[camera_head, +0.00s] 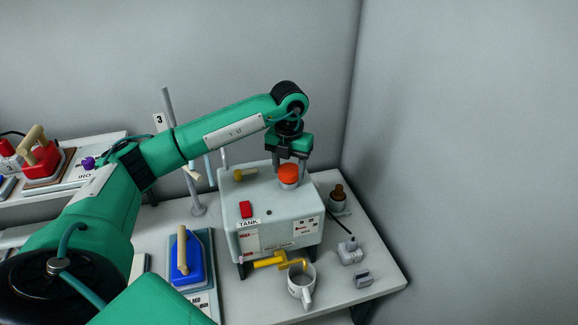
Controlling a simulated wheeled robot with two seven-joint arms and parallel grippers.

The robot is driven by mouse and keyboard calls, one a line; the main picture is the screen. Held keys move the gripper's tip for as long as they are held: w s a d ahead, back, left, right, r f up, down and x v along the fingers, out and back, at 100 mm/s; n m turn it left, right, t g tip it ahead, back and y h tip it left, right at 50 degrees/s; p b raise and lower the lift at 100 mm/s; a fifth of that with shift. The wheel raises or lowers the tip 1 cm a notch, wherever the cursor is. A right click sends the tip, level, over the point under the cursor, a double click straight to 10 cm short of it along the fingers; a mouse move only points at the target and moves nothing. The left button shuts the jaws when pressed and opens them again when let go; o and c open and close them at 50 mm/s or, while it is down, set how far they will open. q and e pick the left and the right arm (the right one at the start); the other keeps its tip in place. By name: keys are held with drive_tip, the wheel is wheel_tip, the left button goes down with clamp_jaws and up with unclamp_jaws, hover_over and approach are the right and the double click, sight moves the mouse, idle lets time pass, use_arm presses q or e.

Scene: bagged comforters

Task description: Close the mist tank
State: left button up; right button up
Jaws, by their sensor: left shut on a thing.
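The mist tank (279,227) is a pale grey box labelled TANK on the white table. A round orange cap (289,170) sits at its far right top corner, on a pale round neck. My left gripper (289,166) points down over that corner, its fingers shut around the orange cap. The gripper's fingers hide part of the cap, and I cannot tell whether the cap is seated fully. A red switch (246,209) is on the tank's top. My right gripper is not in view.
A white mug (301,286) stands before the tank, below a yellow tap (270,260). A blue iron (186,258) is left of the tank. A brown-topped bottle (338,195) and a grey plug (350,250) are on the right. Walls stand close behind and right.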

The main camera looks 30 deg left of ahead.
use_arm(q)
drive_tip(key=shift+f, duration=0.35)
drive_tip(key=shift+m+b, duration=0.7)
drive_tip(key=m+b, duration=0.1)
drive_tip(key=m, duration=0.1)
drive_tip(key=shift+m, duration=0.9)
drive_tip(key=shift+f+m+b, duration=0.1)
drive_tip(key=shift+m+b, duration=0.5)
drive_tip(key=shift+b, duration=0.05)
drive_tip(key=m+b, duration=0.1)
drive_tip(key=m, duration=0.1)
drive_tip(key=shift+m, duration=0.9)
